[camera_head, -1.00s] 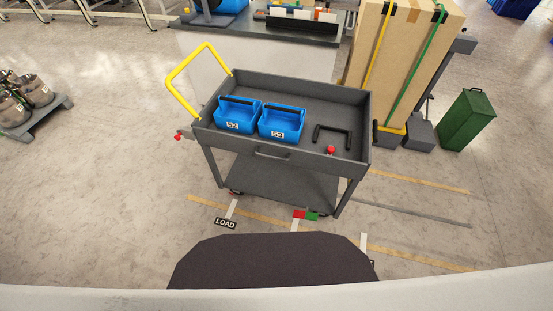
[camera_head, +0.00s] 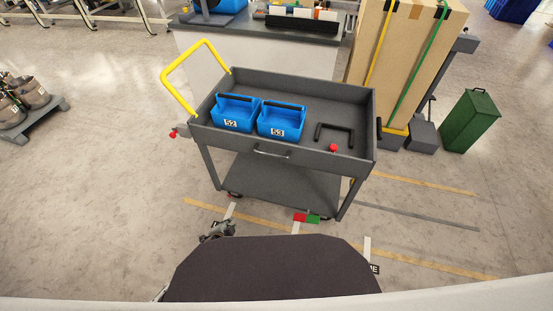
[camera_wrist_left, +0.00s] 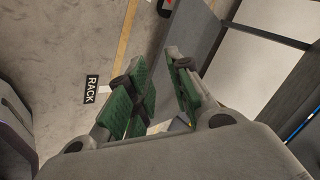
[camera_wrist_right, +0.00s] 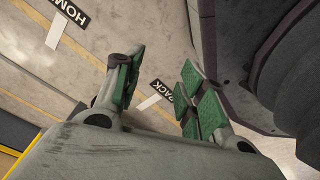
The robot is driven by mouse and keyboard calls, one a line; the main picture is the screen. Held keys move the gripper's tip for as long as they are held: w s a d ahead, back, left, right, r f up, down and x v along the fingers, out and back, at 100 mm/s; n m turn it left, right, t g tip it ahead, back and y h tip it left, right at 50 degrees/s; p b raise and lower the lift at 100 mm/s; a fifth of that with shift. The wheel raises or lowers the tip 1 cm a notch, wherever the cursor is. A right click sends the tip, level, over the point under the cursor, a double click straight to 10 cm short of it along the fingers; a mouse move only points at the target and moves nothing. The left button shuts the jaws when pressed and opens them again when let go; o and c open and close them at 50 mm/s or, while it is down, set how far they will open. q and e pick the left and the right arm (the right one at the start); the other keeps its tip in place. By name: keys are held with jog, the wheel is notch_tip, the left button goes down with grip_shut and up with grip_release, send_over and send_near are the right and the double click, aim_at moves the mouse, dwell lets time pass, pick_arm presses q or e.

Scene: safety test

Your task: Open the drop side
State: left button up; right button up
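A dark grey cart (camera_head: 300,180) stands ahead of me, with a tray top and a lower shelf. Its near side panel (camera_head: 225,137) is upright and has a grey bar handle (camera_head: 271,151). A red knob (camera_head: 333,147) shows near the panel's right end, and another red knob (camera_head: 173,134) sticks out at the cart's left end. My left gripper (camera_head: 217,230) is low, in front of the cart's left front leg, touching nothing visible. In the left wrist view its green-padded fingers (camera_wrist_left: 160,92) are apart and empty. My right gripper (camera_wrist_right: 162,88) is open and empty in its wrist view, hidden from the head view.
Blue totes 52 (camera_head: 235,113) and 53 (camera_head: 281,120) and a black U-shaped bar (camera_head: 334,134) are in the tray. A yellow push handle (camera_head: 180,75) rises at the left. A strapped carton (camera_head: 400,60) and green bin (camera_head: 468,120) stand right.

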pick_arm(q)
jog(key=w+d+r+m+t+h+b, duration=0.2)
jog(key=w+d+r+m+t+b, duration=0.3)
jog(key=d+r, duration=0.55)
jog(key=m+t+h, duration=0.1)
jog(key=m+h, duration=0.1)
jog(key=m, duration=0.1)
send_near(276, 156)
jog(key=s, duration=0.3)
jog(key=shift+a+r+b, duration=0.15)
jog(key=shift+a+b, duration=0.3)
jog(key=shift+a, duration=0.05)
pick_arm(e)
jog(key=w+a+r, duration=0.5)
jog(key=w+r, duration=0.1)
jog(key=r, duration=0.4)
jog(key=shift+r+y, duration=0.3)
jog(key=shift+r, duration=0.05)
pick_arm(q)
jog(key=shift+w, duration=0.15)
